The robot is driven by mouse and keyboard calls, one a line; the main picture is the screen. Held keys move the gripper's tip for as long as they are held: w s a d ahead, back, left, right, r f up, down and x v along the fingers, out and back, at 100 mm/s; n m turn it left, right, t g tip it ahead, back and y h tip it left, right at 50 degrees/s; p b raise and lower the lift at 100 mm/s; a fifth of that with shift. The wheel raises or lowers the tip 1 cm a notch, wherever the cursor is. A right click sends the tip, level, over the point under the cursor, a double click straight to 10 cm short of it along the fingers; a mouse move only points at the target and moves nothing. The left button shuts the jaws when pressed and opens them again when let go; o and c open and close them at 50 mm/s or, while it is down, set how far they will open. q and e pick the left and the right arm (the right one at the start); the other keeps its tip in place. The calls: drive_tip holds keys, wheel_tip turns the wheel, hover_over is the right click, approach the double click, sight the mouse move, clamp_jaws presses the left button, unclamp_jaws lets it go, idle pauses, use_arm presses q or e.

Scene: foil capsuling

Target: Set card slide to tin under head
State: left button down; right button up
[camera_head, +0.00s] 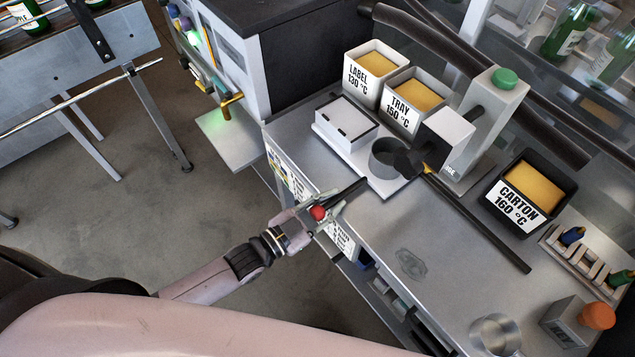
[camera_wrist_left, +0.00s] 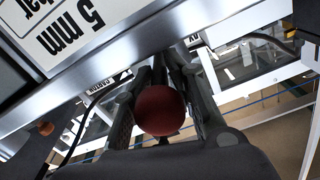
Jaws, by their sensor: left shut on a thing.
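My left gripper (camera_head: 322,211) reaches in at the front edge of the steel bench and is shut on a red ball knob (camera_head: 318,213). The knob also shows between the fingers in the left wrist view (camera_wrist_left: 160,110). A dark bar (camera_head: 350,190) runs from the gripper toward a pale plate (camera_head: 386,187). A dark grey round cup (camera_head: 385,152) stands on or over this plate, left of a white block head (camera_head: 446,137) on a grey post (camera_head: 492,115). A dark part between cup and head hides some of the cup. My right gripper is out of view.
Bins marked LABEL (camera_head: 361,78), TRAY (camera_head: 402,112) and CARTON (camera_head: 520,203) hold yellow material. A white box (camera_head: 346,122) sits left of the cup. A long dark rod (camera_head: 480,225) lies across the bench. The bench front middle is mostly clear.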

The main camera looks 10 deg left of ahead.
sight(359, 236)
use_arm(q)
drive_tip(key=s+d, duration=0.4)
drive_tip(key=d, duration=0.1)
drive_tip(key=s+d+p, duration=0.1)
drive_tip(key=s+d, duration=0.1)
drive_tip(key=shift+d+f, duration=0.15)
drive_tip(key=shift+d, duration=0.05)
drive_tip(key=c, duration=1.6)
unclamp_jaws()
